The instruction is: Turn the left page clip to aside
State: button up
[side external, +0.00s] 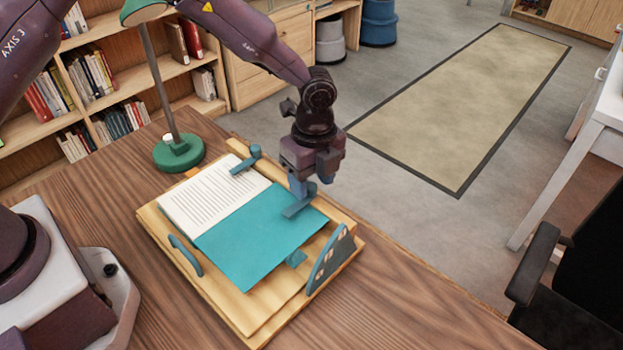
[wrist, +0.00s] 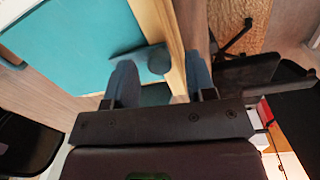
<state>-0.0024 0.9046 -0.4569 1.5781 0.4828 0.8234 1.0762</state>
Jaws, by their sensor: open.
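An open book lies on a wooden book stand (side external: 255,322), with a printed white page (side external: 205,198) at left and a plain teal page (side external: 255,240) at right. One blue-grey page clip (side external: 246,161) is at the far edge by the white page. A second page clip (side external: 297,209) reaches over the teal page's far edge. My gripper (side external: 312,188) is open and low over this second clip. In the wrist view, the clip's round end (wrist: 158,60) shows between the two fingers (wrist: 160,85); contact cannot be told.
A green desk lamp (side external: 179,152) stands behind the stand. A curved blue handle (side external: 186,256) is on the stand's near side, and a grey-blue end piece (side external: 331,262) rises at its right end. Bare desk (side external: 400,310) lies to the right.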

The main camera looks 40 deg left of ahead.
jog(key=shift+f, duration=0.3)
jog(key=c, duration=0.9)
